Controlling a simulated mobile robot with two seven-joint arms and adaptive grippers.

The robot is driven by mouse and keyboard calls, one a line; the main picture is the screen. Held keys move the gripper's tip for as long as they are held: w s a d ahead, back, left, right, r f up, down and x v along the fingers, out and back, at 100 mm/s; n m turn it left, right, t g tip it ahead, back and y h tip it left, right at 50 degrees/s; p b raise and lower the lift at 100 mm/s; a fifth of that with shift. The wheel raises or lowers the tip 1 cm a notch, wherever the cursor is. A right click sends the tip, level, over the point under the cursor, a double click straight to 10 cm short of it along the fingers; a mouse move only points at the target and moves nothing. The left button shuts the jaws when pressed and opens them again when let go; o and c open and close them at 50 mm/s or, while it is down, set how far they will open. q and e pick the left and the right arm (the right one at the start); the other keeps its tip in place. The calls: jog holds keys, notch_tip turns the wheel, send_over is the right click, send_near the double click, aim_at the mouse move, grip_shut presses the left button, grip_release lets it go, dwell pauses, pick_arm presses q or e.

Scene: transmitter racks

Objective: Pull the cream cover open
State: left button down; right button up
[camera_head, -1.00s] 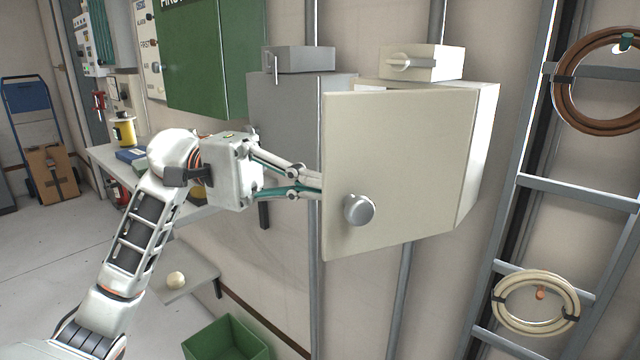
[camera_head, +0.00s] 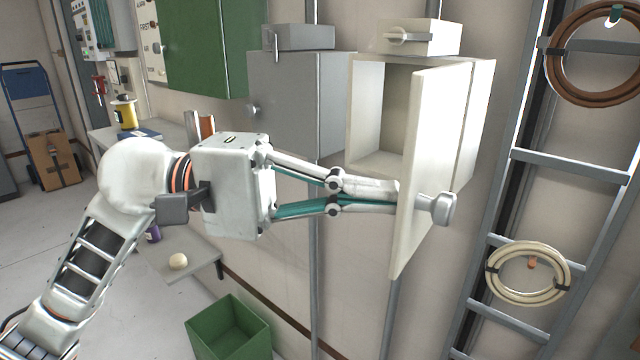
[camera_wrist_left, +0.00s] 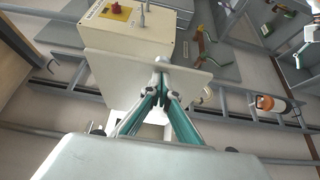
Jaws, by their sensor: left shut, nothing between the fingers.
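The cream cover (camera_head: 432,150) is a flat hinged door on the cream box (camera_head: 478,110) on the wall. It stands wide open, swung out to the right, and the box's hollow inside (camera_head: 398,115) shows. A round grey knob (camera_head: 438,208) is on the cover's outer face. My left gripper (camera_head: 396,196) is shut and empty, its fingertips at the cover's inner face near the lower free edge; I cannot tell if they touch. In the left wrist view the shut fingers (camera_wrist_left: 160,95) point at a pale panel (camera_wrist_left: 150,66). My right gripper is not in view.
A grey box (camera_head: 290,95) hangs left of the cream box, behind my left gripper. A small cream switch box (camera_head: 418,37) sits above. A ladder rack with coiled cable (camera_head: 528,274) stands at right. A green bin (camera_head: 230,330) is below.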

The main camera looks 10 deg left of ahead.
aim_at(397, 206)
pick_arm(q)
jog(key=shift+s+d, duration=0.35)
jog(key=shift+d, duration=0.2)
jog(key=shift+s+d, duration=0.3)
jog(key=shift+d, duration=0.25)
jog(key=shift+s+d, duration=0.2)
jog(key=shift+d, duration=0.2)
jog(key=shift+a, duration=0.1)
